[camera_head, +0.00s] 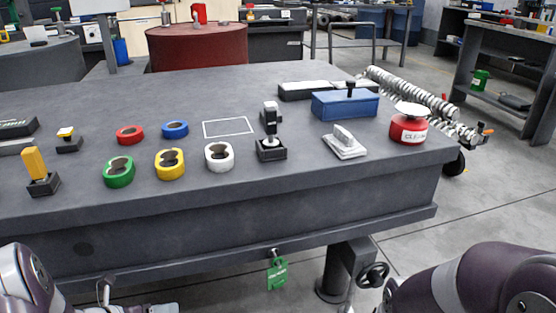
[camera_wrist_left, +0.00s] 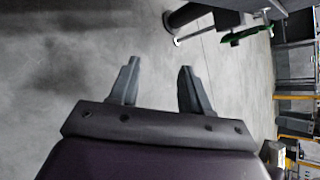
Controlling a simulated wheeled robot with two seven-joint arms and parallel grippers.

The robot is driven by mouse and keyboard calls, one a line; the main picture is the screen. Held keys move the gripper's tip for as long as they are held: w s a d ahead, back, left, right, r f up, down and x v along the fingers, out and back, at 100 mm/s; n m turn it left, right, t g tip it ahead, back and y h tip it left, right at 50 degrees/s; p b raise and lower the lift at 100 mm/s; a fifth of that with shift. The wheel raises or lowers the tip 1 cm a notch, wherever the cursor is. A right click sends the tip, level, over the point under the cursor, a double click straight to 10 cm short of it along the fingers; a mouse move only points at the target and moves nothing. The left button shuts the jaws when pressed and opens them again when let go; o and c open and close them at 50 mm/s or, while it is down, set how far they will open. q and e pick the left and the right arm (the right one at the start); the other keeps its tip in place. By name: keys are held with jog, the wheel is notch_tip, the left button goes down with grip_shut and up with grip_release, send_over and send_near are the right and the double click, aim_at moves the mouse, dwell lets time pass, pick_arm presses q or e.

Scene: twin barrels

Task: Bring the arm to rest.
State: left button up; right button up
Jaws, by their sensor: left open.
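My left gripper (camera_wrist_left: 160,66) is open in the left wrist view, with nothing between its two fingers. Behind and below the fingers is bare grey floor. In the head view my left arm comes in at the bottom left corner, low in front of the workbench (camera_head: 225,245) and below its top. My right arm shows at the bottom right, also clear of the bench, and its gripper is out of the picture.
On the bench stand tape-like rings in green (camera_head: 118,172), yellow, white, red and blue, a blue box (camera_head: 344,104), a red-white canister (camera_head: 408,126) and small handled tools. A green tag (camera_head: 277,274) hangs at the front.

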pick_arm(q)
jog(key=s+a+r+n+g+y+p, duration=0.1)
jog(key=a+n+y, duration=0.3)
jog(key=n, duration=0.7)
jog(key=s+a+n+g+y+p, duration=0.15)
jog(key=a+n+y, duration=0.25)
jog(key=n, duration=0.6)
jog(key=s+d+r+n+g+p, duration=0.45)
jog(key=s+d+r+n, duration=0.75)
jog(key=n, duration=0.4)
jog(key=w+d+r+p, duration=0.1)
jog(key=d+r+p, duration=0.1)
jog(key=r+p, duration=1.7)
jog(key=w+d+r+m+h+p, duration=0.1)
jog(key=d+r+p, duration=0.2)
jog(key=r+p, duration=1.6)
jog(key=shift+r+p, duration=0.35)
jog(key=shift+r, duration=0.45)
jog(key=shift+w, duration=0.1)
